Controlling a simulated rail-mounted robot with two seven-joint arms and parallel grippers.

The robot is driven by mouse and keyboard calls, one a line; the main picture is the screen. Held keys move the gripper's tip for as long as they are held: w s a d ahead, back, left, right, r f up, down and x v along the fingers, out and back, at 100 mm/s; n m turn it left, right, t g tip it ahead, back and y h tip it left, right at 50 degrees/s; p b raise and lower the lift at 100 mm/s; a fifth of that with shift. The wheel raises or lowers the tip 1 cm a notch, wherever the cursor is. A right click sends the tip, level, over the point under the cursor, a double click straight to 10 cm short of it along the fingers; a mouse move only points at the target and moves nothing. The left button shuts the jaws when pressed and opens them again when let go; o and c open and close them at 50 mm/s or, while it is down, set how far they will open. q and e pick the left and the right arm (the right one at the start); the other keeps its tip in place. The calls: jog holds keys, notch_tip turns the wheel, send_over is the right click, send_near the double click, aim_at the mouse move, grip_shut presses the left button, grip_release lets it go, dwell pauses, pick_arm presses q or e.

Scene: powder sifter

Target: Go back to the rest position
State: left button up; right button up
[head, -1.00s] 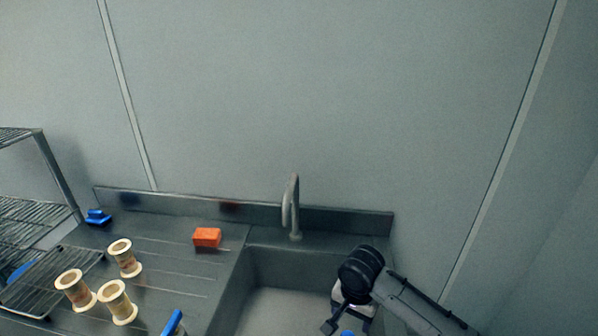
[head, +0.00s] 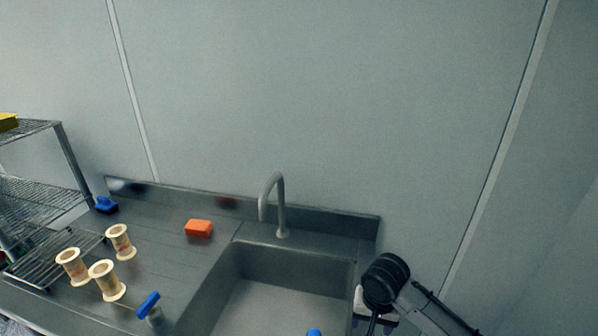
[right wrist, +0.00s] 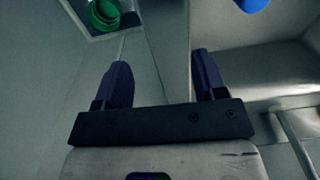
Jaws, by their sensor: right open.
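My right gripper (right wrist: 163,78) is open and empty in the right wrist view, its two dark fingers apart. In the head view my right arm comes in at the lower right, over the right side of the sink (head: 275,308). The fingertips cannot be made out there. My left gripper is not in view.
Three cream spool-shaped pieces (head: 107,281) stand on the steel counter at left, near an orange block (head: 199,228) and a blue item (head: 106,205). A blue-handled item (head: 148,304) is at the counter's front. A faucet (head: 281,208) rises behind the sink. A wire rack (head: 45,195) is at left.

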jog(key=shift+w+d+r+n+t, duration=0.1)
jog(key=shift+w+d+n+t, duration=0.2)
jog(key=shift+n, duration=0.5)
jog(key=s+a+r+n+t+y, duration=0.1)
jog(key=a+r+n+t, duration=0.2)
jog(key=r+n+t, duration=1.1)
jog(key=s+d+f+m+g, duration=0.3)
jog(key=s+f+m+g, duration=0.1)
jog(key=s+f, duration=0.7)
jog(key=s+d+f+m+g+h, duration=0.1)
jog(key=s+d+f+m+g, duration=0.25)
jog(key=s+f, duration=0.7)
jog(key=s+d+f+m+g, duration=0.3)
jog(key=s+f, duration=0.4)
jog(key=s, duration=0.8)
pick_arm(q)
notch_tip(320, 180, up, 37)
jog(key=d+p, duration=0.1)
jog(key=p, duration=3.5)
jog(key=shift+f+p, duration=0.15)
jog(key=shift+p, duration=0.25)
pick_arm(e)
notch_tip(320, 180, up, 36)
jog(key=a+g, duration=0.1)
jog(key=shift+w+r, duration=0.25)
